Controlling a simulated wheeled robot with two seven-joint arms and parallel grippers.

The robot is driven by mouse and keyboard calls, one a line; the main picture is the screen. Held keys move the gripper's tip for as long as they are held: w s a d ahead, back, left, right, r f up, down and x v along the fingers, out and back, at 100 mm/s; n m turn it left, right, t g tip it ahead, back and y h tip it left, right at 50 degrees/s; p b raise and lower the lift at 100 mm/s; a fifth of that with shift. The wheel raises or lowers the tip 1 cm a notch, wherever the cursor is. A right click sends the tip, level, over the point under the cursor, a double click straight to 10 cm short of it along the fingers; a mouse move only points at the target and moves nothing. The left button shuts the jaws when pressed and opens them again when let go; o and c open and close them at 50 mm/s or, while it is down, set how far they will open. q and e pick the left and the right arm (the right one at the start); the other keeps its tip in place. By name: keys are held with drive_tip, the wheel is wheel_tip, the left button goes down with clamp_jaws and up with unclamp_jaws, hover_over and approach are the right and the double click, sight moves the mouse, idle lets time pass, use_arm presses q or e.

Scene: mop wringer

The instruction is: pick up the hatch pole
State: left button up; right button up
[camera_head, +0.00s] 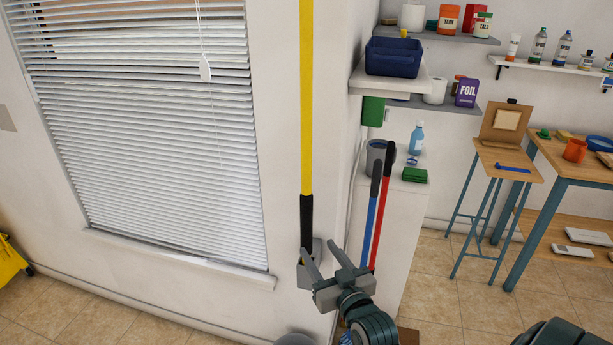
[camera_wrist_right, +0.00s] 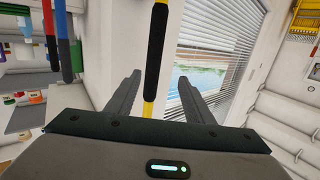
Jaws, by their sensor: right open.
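The hatch pole (camera_head: 306,110) is a long yellow pole with a black grip, standing upright close to the wall beside the window. Its top runs out of the head view, and its lower end is near a grey wall bracket (camera_head: 318,246). In the right wrist view, the pole's black grip (camera_wrist_right: 157,40) and a yellow stretch show in the gap between the open fingers (camera_wrist_right: 160,80). I cannot tell whether the pole is between the fingers or beyond their tips. My left gripper is out of view.
A blue pole (camera_head: 374,205) and a red pole (camera_head: 382,215) stand just right of my right gripper, near a white cabinet (camera_head: 400,240). Shelves (camera_head: 430,105) with goods jut from the wall above. A window with blinds (camera_head: 160,130) is left.

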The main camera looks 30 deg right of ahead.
approach(309, 210)
drive_tip(key=v, duration=0.2)
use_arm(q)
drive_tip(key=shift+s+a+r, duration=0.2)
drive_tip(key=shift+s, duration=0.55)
use_arm(e)
drive_tip(key=shift+w+a+f+t+h, duration=0.1)
drive_tip(key=shift+f+t+h, duration=0.2)
drive_tip(key=shift+f+h, duration=0.1)
drive_tip(key=shift+w, duration=0.1)
drive_tip(key=p+x, duration=0.4)
drive_tip(key=x, duration=0.7)
drive_tip(key=shift+a+r, duration=0.1)
drive_tip(key=shift+r, duration=0.05)
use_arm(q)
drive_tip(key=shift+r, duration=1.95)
use_arm(e)
drive_tip(key=shift+w, duration=0.55)
